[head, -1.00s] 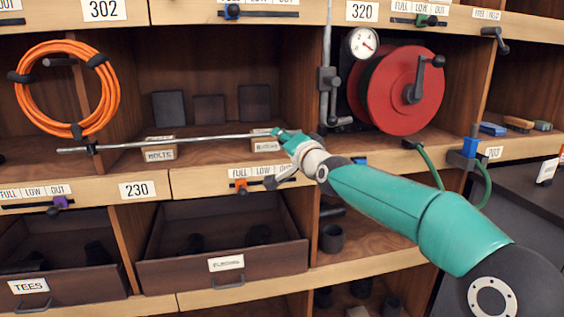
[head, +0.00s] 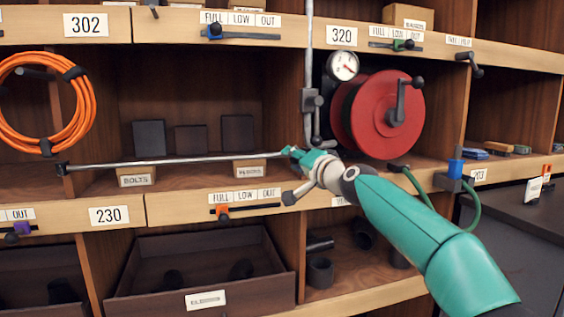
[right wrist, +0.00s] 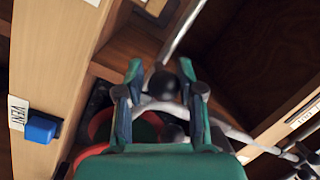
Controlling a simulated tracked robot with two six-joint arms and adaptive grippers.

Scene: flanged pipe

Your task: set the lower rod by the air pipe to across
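The air pipe (head: 309,50) runs down the divider left of the red reel, with a grey valve body and a black-knobbed handle (head: 316,128) pointing down. A long thin grey rod (head: 180,161) lies nearly level across the front of the bay left of the pipe. Its left end is at a small black bracket (head: 62,169). My right gripper (head: 292,153) is at the rod's right end. In the right wrist view its fingers (right wrist: 161,75) stand close on both sides of a black ball (right wrist: 163,82), where the rod (right wrist: 183,30) seems to end. My left gripper is out of view.
The red reel (head: 378,112) and a gauge (head: 343,66) are right of the pipe. An orange hose coil (head: 85,110) hangs at left. Small boxes stand behind the rod. Slider knobs line the shelf edges, including a blue one (right wrist: 41,128) by the VENT label.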

